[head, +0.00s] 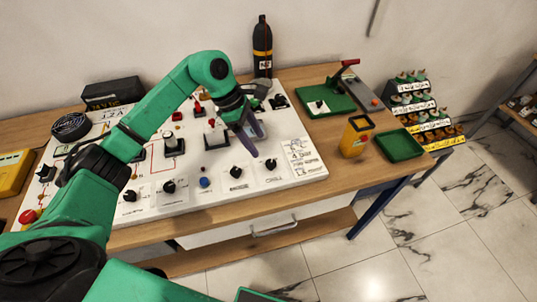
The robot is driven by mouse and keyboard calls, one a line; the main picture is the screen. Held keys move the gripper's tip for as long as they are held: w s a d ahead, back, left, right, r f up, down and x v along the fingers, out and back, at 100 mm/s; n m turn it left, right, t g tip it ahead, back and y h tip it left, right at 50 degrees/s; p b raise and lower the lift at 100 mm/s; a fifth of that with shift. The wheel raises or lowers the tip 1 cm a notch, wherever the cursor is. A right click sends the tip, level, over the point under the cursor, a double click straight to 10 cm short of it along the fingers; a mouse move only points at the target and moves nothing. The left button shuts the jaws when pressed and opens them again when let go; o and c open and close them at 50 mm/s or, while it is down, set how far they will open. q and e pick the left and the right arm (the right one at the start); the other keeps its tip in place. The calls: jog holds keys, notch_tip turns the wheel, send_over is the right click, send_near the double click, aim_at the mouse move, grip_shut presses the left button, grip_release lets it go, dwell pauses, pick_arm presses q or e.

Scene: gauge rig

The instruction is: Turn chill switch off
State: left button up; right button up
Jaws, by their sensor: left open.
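The chill switch (271,164) is a black rotary knob on a white plate, at the right end of the front row of the white panel (305,172). The small lettering below it seems to read CHILL. The knob's exact pointer direction is too small to tell. My left gripper (258,146) is open and empty, its purple-grey fingers pointing down above the panel, just behind and left of the chill switch. It looks apart from the knob. My right gripper is not in view.
Other knobs (236,172) and a blue button (204,183) share the front row. A red button (29,216) is at the left. A black bottle (262,50), yellow container (355,137) and green tray (399,145) stand around the panel on the wooden bench (330,183).

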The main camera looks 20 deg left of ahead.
aim_at(270, 163)
pick_arm(q)
jog(key=p+x, duration=0.2)
jog(key=x, duration=0.6)
jog(key=shift+w, duration=0.15)
jog(key=shift+d+f, duration=0.2)
jog(key=shift+f, duration=0.25)
grip_shut()
